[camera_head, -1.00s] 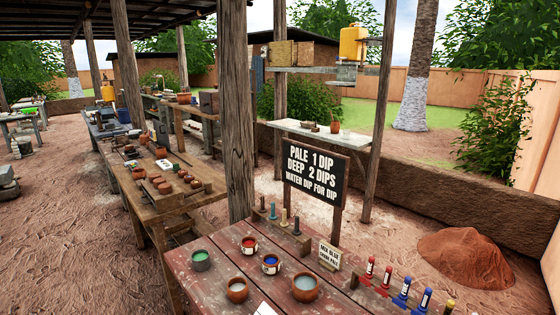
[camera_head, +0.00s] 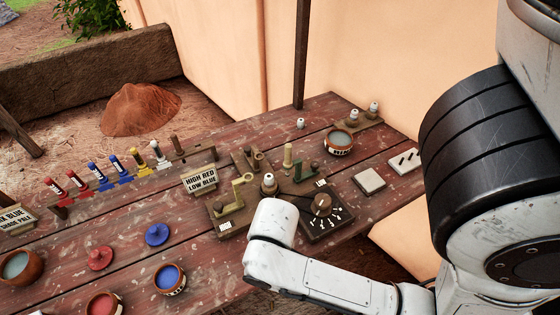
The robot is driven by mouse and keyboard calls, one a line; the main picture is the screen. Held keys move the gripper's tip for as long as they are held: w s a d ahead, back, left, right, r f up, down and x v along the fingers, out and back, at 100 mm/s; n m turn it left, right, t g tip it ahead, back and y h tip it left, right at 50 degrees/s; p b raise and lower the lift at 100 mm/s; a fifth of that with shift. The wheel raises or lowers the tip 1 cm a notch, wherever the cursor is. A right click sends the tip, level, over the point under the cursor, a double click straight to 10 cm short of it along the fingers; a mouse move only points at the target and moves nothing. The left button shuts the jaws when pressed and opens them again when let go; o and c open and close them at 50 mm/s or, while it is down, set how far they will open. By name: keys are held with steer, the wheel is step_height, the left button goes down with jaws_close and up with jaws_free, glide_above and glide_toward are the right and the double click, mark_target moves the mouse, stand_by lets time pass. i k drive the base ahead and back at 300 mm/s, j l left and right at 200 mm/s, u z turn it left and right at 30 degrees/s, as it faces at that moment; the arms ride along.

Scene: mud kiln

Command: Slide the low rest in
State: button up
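A dark wooden fixture (camera_head: 222,215) stands on the red table, behind my white arm. A brass-coloured bent piece (camera_head: 238,196) stands on its left part, and a dark green bent piece (camera_head: 304,172) is farther right. A pale round-topped piece (camera_head: 268,184) sits between them. I cannot tell for certain which piece is the low rest, or how far in any rest sits. A sign (camera_head: 201,180) beside the fixture reads "HIGH RED LOW BLUE". My gripper does not show.
A dial box (camera_head: 326,215) stands right of the fixture, near my arm. Brushes in a rack (camera_head: 125,171), a blue lid (camera_head: 157,234), a red lid (camera_head: 99,258) and a blue paint pot (camera_head: 170,279) are to the left. A bowl (camera_head: 339,143) and pale tiles (camera_head: 369,181) lie right.

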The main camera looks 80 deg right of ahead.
mark_target(299, 177)
steer(key=k+z, duration=0.25)
steer(key=k, duration=0.2)
steer(key=k+l+z, duration=0.25)
steer(key=k, duration=0.2)
steer(key=j, duration=0.1)
